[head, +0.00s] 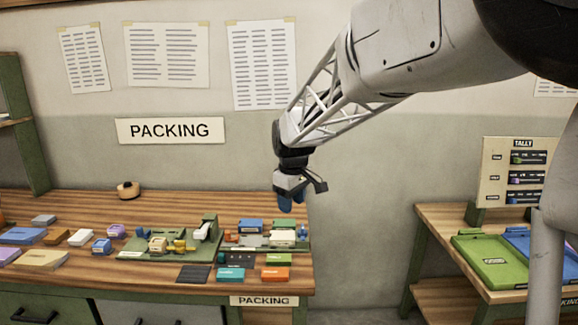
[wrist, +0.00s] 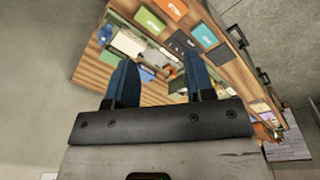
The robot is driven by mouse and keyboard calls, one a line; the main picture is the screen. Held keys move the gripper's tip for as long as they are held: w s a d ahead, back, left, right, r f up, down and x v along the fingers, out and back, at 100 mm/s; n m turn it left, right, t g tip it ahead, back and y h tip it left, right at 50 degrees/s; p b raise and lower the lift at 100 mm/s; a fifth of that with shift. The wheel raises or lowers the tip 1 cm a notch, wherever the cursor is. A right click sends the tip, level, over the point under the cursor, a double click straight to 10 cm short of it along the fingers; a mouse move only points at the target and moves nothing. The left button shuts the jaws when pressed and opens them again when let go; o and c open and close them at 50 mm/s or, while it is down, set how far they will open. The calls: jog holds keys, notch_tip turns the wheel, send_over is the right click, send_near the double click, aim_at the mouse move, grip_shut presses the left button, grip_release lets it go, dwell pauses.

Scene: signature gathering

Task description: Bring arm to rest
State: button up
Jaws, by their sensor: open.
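My arm reaches in from the upper right of the head view. My gripper (head: 291,203) hangs above the right end of the packing bench (head: 160,279). In the wrist view my gripper (wrist: 160,80) shows two blue fingers standing apart with nothing between them. Beyond the fingers are the bench top (wrist: 90,68) and several coloured boxes, including an orange box (wrist: 149,20). In the head view an orange box (head: 275,274) and a green box (head: 278,260) lie near the bench's front right corner, below the gripper. The fingers are clear of the boxes.
A green fixture (head: 208,240) stands mid-bench, with several small boxes to its left. A second table (head: 437,222) at right holds a green tray (head: 490,262), a blue tray (head: 525,243) and a tally board (head: 513,170). A gap separates the two tables.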

jog(key=s+d+r+m, duration=0.1)
jog(key=s+d+m, duration=0.2)
jog(key=s+d, duration=0.5)
jog(key=s+d+r+m, duration=0.1)
jog(key=s+d+m, duration=0.15)
jog(key=s, duration=0.85)
jog(key=s+d+f+m, duration=0.2)
jog(key=s+d, duration=0.1)
jog(key=s, duration=0.7)
jog(key=s+d+f+m+t, duration=0.1)
jog(key=s+d+f+m, duration=0.2)
jog(key=s, duration=0.7)
jog(key=shift+s+d+f, duration=0.25)
jog(key=shift+d+f, duration=0.1)
jog(key=shift+d, duration=0.3)
dwell(0.6)
